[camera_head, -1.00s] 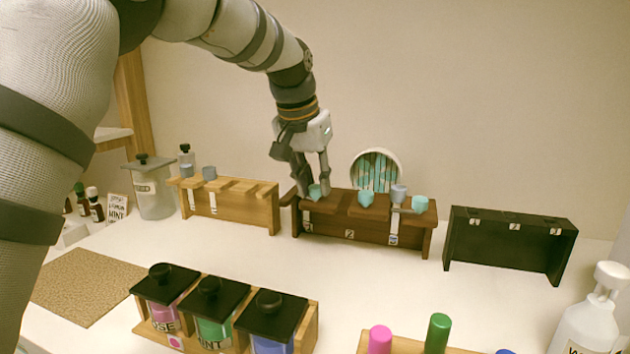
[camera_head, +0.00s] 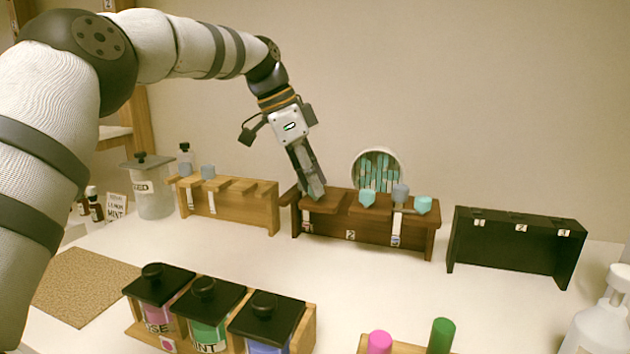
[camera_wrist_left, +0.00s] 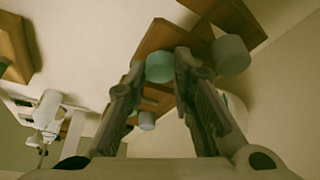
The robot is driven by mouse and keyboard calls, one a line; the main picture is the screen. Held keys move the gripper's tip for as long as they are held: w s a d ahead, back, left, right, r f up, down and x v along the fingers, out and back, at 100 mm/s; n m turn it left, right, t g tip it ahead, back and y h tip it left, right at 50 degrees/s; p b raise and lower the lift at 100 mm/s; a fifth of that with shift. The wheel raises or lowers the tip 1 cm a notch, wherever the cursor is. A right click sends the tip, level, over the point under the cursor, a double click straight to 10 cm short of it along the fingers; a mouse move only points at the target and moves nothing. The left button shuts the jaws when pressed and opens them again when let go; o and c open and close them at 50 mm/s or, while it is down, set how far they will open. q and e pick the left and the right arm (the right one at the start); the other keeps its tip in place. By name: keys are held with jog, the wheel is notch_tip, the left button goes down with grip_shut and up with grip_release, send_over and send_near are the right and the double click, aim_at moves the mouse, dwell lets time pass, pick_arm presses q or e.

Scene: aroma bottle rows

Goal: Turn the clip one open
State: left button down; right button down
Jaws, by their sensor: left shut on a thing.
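The dark brown wooden rack (camera_head: 370,238) stands at the back middle, with several number labels on its front. My left gripper (camera_head: 314,190) reaches down from above to its left end, by the label at the first place. In the left wrist view the fingers are shut on a small teal knob (camera_wrist_left: 160,67) on a brown wooden piece (camera_wrist_left: 158,38). In the head view the fingers hide this knob. Two more teal knobs (camera_head: 367,197) (camera_head: 422,205) and a grey-blue knob (camera_head: 400,193) show farther right on the rack. My right gripper is not in view.
A light wood rack (camera_head: 240,214) stands close on the left, a black rack (camera_head: 514,247) on the right. A round holder of teal sticks (camera_head: 377,168) is behind. Three lidded jars (camera_head: 205,318) stand in front. The white table between is clear.

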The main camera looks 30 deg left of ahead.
pick_arm(q)
jog(key=shift+w+m+g+h+b, duration=0.1)
jog(key=shift+m+g+h+b, duration=0.3)
jog(key=shift+m, duration=1)
jog(key=c, duration=1.4)
grip_release()
jog(key=v, duration=0.5)
jog(key=s+a, duration=0.5)
jog(key=a, duration=0.5)
jog(key=shift+s+a, duration=0.25)
jog(key=shift+s, duration=0.1)
